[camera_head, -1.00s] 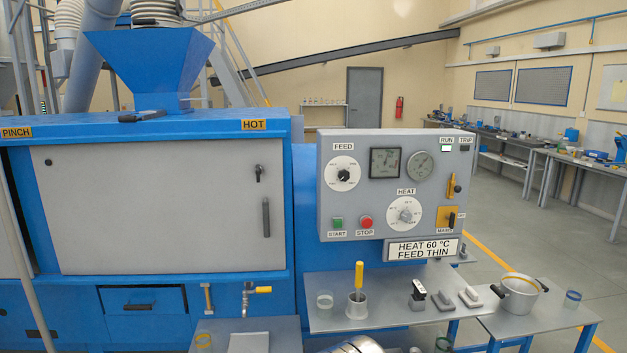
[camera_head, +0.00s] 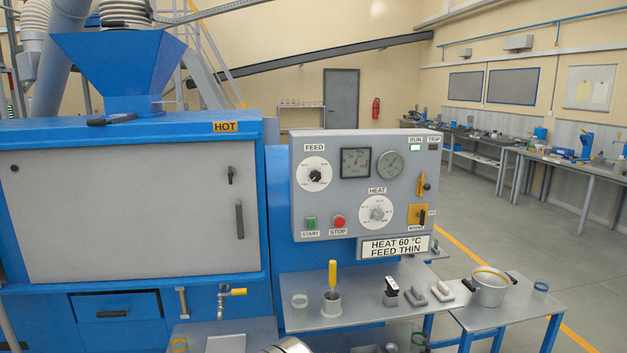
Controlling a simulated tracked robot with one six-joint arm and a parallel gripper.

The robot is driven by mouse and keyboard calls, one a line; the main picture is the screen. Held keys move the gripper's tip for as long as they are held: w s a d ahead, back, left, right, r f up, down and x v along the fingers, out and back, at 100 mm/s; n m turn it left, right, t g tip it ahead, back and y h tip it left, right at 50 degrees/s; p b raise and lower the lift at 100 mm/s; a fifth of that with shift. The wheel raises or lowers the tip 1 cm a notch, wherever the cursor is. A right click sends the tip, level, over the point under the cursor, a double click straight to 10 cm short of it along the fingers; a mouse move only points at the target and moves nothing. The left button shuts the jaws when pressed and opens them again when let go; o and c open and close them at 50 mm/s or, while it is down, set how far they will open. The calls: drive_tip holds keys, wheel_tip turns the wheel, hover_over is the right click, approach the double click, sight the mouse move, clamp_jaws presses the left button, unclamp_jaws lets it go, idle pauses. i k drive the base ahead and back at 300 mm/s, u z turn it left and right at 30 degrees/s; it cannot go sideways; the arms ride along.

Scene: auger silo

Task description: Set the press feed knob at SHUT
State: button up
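The press feed knob (camera_head: 315,176) is a small black knob at the centre of a white round dial (camera_head: 305,186), under the FEED label (camera_head: 314,147). It sits at the upper left of the grey control panel (camera_head: 342,222). The marks around the dial are too small to read, and I cannot tell which mark the knob points at. No fingers of my gripper show in this view, so nothing is seen touching the knob.
A sign (camera_head: 394,247) reads HEAT 60 °C, FEED THIN. Below, a shelf (camera_head: 365,303) holds a cup with a yellow-handled tool (camera_head: 332,275).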

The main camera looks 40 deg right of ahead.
sight(315, 175)
drive_tip(key=z, duration=0.1)
drive_tip(key=i, duration=1)
drive_tip(key=u, duration=0.1)
